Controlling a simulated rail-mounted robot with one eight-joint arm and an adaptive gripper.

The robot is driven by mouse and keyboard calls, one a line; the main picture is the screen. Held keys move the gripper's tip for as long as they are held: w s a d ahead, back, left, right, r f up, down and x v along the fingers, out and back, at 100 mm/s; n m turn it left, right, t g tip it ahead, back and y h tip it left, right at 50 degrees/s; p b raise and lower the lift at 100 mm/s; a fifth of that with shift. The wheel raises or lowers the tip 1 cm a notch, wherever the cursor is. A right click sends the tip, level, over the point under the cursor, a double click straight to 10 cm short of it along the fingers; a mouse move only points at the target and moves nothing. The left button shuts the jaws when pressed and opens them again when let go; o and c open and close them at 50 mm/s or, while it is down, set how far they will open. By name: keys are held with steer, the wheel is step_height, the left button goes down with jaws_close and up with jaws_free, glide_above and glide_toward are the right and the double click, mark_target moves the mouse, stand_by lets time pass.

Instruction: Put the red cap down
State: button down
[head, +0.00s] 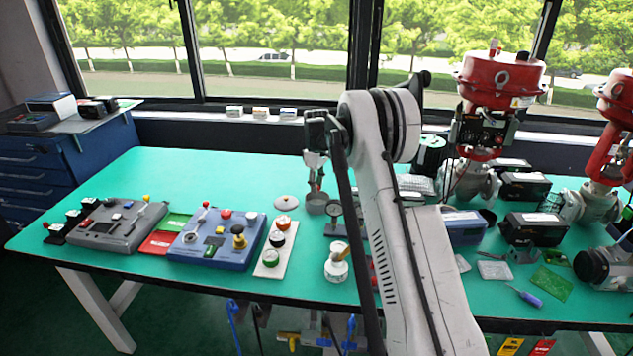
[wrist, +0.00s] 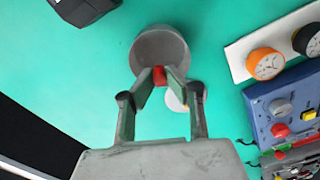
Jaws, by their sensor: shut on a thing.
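My gripper (wrist: 159,78) is shut on the red cap (wrist: 158,75), a small red piece between the fingertips. In the wrist view the cap overlaps the near rim of a round grey cup (wrist: 160,48); I cannot tell its exact height above it. In the head view my gripper (head: 316,178) points down just above the grey cup (head: 317,205) on the green table, and the cap is too small to make out. A pale disc (wrist: 177,100) lies beside the cup, partly hidden by a finger; it also shows in the head view (head: 286,201).
A white board with round gauges (head: 277,240) lies left of the cup, beside a blue control box (head: 217,238) and a grey one (head: 120,225). A white jar (head: 336,265) stands in front. Red valves (head: 500,85) and black boxes crowd the right.

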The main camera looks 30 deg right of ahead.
mark_target(317, 196)
steer(key=shift+f+b, duration=0.65)
steer(key=shift+f, duration=1.7)
steer(key=c, duration=1.7)
jaws_free()
steer(key=shift+o, duration=0.2)
steer(key=shift+r+p, duration=1.05)
steer(key=shift+r, duration=2.45)
steer(key=shift+r, duration=0.15)
